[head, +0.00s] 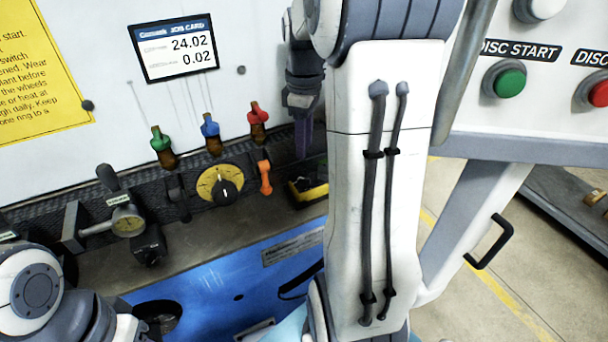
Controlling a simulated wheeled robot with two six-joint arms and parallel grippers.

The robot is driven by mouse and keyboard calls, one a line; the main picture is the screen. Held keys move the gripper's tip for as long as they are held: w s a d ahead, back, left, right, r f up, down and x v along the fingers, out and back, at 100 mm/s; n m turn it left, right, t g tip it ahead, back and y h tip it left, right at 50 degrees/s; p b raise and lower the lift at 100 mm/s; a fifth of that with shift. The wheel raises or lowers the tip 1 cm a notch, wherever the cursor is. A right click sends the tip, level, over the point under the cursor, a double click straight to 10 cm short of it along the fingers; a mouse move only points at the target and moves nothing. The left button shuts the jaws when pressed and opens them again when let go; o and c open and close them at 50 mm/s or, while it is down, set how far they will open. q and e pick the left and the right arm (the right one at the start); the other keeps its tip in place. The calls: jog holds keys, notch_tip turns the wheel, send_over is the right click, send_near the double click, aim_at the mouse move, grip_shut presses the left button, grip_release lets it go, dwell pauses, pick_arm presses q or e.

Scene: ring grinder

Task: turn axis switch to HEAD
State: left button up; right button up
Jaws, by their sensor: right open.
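A round yellow dial (208,181) with a black knob (225,191) is on the dark strip below the white panel, left of centre. It looks like the axis switch, but its lettering is too small to read, so I cannot tell its setting. My right gripper (304,140) hangs partly hidden behind my right arm, to the right of the dial and apart from it. It is open, though its fingers are hard to make out. My left arm shows at the lower left; its gripper is not in view.
Green, blue and red-topped valves (209,134) stand above the dial. An orange lever (265,177) stands just right of it. A job card display (178,48) hangs above. The DISC START button (509,83) is on the right panel.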

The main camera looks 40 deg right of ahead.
aim_at(304, 179)
notch_tip(304, 179, down, 10)
jog(key=shift+r, duration=0.1)
dwell(0.4)
grip_shut()
